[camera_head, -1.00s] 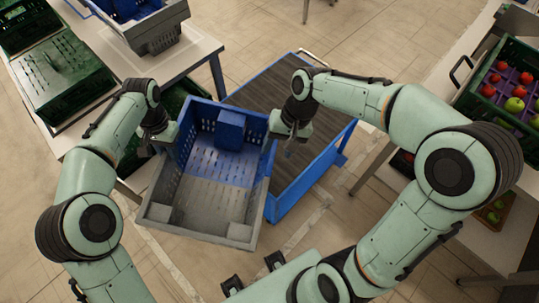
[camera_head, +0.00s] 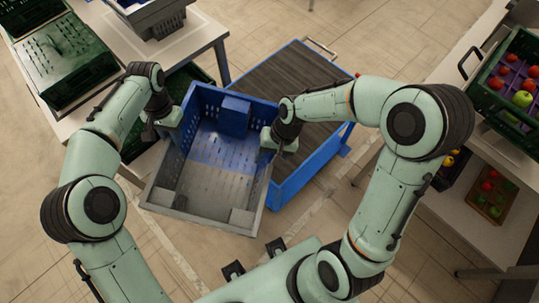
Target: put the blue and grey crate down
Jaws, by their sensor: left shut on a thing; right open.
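The blue and grey crate (camera_head: 228,224) is in the middle of the head view, blue at its far end and grey at its near end. It overlaps the left side of a blue cart (camera_head: 317,172); I cannot tell whether it touches it. A blue block-like shape shows at its far wall. My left gripper (camera_head: 168,119) is shut on the crate's left wall. My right gripper (camera_head: 270,143) is open at the crate's right wall, its fingertips partly hidden.
The cart's dark ribbed top (camera_head: 300,85) is bare beyond the crate. A table (camera_head: 190,45) at upper left bears a grey and blue crate (camera_head: 155,22) and green crates (camera_head: 65,50). At right, a table (camera_head: 470,100) bears a green fruit crate (camera_head: 490,103).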

